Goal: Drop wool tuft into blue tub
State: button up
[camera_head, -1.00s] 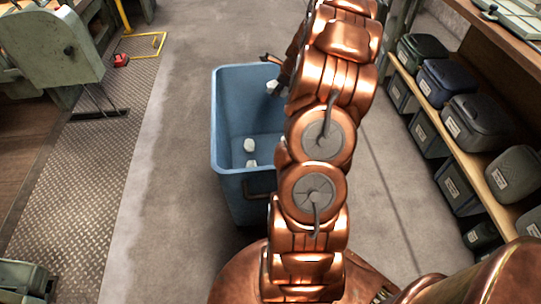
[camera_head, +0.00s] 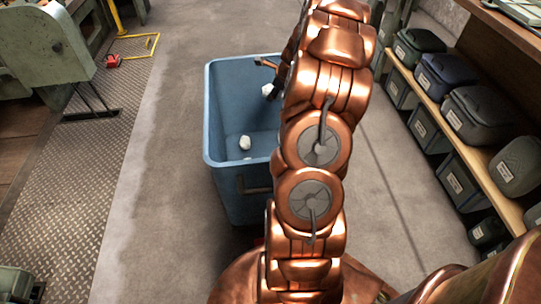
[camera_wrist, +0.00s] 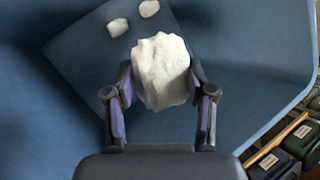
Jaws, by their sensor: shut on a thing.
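A blue tub (camera_head: 207,120) stands on the floor in front of me in the head view, its right side hidden by my arm. A pale wool tuft (camera_wrist: 163,72) is between the two fingers of my gripper (camera_wrist: 160,85), which is shut on it. In the head view this tuft (camera_head: 267,89) shows at the tub's far right, within its opening. The wrist view looks down into the tub (camera_wrist: 245,45), with the held tuft above the floor of it. Two more white tufts (camera_wrist: 118,27) (camera_wrist: 148,9) lie on that floor, apart from the held one. One of them shows in the head view (camera_head: 245,143).
A shelf (camera_head: 440,110) with several dark lidded bins (camera_head: 447,75) runs along the right. A green machine (camera_head: 45,40) stands at the left by a metal tread plate (camera_head: 80,170). The concrete between tread plate and tub is clear.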

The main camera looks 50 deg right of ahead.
jog(key=o, duration=1)
jog(key=shift+c, duration=0.2)
jog(key=d+v, duration=0.1)
jog(key=v, duration=1.1)
jog(key=shift+a, duration=0.45)
jog(key=shift+w+a+r, duration=0.1)
